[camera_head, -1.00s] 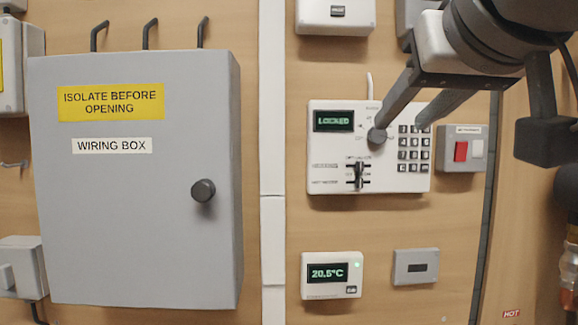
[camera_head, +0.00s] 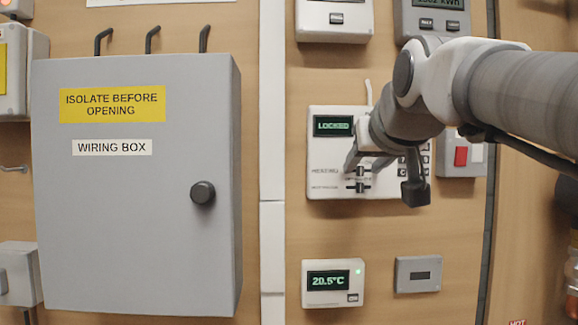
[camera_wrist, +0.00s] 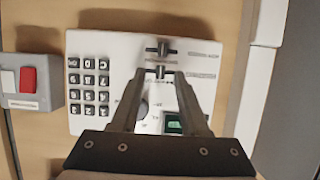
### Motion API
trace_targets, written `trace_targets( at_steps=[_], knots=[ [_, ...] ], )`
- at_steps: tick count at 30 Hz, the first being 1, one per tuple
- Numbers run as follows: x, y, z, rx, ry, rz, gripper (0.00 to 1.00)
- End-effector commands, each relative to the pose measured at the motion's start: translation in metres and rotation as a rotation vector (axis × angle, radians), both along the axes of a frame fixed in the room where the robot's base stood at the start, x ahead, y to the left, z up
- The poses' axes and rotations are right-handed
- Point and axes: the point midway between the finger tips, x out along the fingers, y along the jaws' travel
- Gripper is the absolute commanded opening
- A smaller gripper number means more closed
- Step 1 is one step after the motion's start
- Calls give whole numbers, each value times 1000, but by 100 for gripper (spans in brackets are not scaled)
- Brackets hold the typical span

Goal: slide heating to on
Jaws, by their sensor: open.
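The white control panel (camera_head: 325,150) hangs on the wall, its display (camera_head: 333,126) reading LOCKED. Its heating slider (camera_head: 362,171) has a dark knob near the middle of its track; the second slider (camera_head: 360,187) sits just below. The wrist view shows the panel inverted, with the heating slider (camera_wrist: 160,72) below the other slider (camera_wrist: 163,47). My gripper (camera_wrist: 161,76) is open, its fingertips on either side of the heating knob in this view. Contact cannot be told. In the head view my gripper (camera_head: 361,158) and arm cover the dial and most of the keypad.
A grey wiring box (camera_head: 130,220) with a round knob stands out at left. A red-and-white switch box (camera_head: 462,160) is to the panel's right. A thermostat (camera_head: 332,283) reading 20.5°C and a small grey unit (camera_head: 418,274) are below. The wall between panel and thermostat is clear.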

Motion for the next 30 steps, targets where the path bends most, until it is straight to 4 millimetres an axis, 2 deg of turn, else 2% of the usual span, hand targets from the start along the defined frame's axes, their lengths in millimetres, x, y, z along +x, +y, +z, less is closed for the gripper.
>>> trace_targets(
  at_steps=[7, 12, 14, 15, 30],
  knots=[
    [0, 0, 0, 0, 0, 0, 43],
    [0, 0, 0, 0, 0, 0, 13],
    [0, 0, 0, 0, 0, 0, 2],
    [0, 0, 0, 0, 0, 0, 0],
    [0, 0, 0, 0, 0, 0, 0]
  ],
)
